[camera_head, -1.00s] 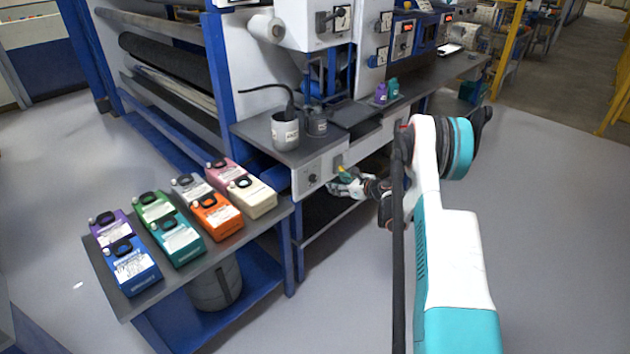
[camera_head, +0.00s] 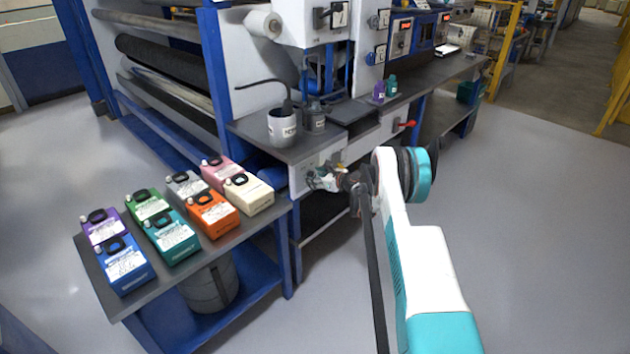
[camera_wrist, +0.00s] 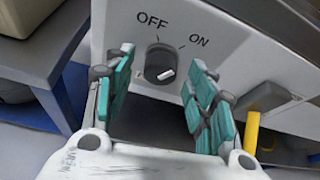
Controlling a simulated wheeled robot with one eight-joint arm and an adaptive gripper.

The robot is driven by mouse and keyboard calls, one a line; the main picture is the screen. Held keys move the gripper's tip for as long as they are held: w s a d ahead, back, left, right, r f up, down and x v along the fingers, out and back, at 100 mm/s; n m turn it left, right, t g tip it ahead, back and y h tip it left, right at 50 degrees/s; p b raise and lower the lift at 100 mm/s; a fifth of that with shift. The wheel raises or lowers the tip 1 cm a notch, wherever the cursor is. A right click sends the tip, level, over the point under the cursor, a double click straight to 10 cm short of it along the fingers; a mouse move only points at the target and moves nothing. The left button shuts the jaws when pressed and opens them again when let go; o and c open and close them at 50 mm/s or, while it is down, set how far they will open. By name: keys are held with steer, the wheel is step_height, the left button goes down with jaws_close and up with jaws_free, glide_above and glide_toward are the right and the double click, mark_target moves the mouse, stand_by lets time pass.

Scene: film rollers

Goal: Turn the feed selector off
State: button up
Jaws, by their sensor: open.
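The feed selector (camera_wrist: 158,62) is a round dark grey knob on a light panel, in the upper middle of the wrist view. "OFF" is printed at its upper left and "ON" at its upper right. A white mark on the knob lies at its lower right. My gripper (camera_wrist: 160,82) is open, with one teal-padded finger on each side of the knob in the picture. I see no contact, and the remaining distance is hard to tell. In the head view my gripper (camera_head: 318,180) is at the machine's front panel and hides the knob.
A yellow handle (camera_wrist: 252,132) on a grey block is right of my gripper. A red lever (camera_head: 409,123) sticks out farther right. A blue cart (camera_head: 262,278) with several coloured cartridges stands left. The floor at right is clear.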

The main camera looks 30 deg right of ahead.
steer(key=shift+w+f, duration=0.1)
steer(key=shift+w, duration=0.2)
steer(key=c, duration=1.1)
steer(key=shift+o, duration=0.2)
steer(key=shift+a, duration=0.1)
steer(key=n+t+h, duration=0.1)
steer(key=n, duration=0.2)
steer(key=n+t+h, duration=0.1)
steer(key=n, duration=0.1)
steer(key=n+t+h, duration=0.1)
steer(key=n+h, duration=0.1)
steer(key=n, duration=0.1)
steer(key=shift+s+a+f+n, duration=0.15)
steer(key=shift+a+f+n, duration=0.1)
steer(key=shift+a+n, duration=0.05)
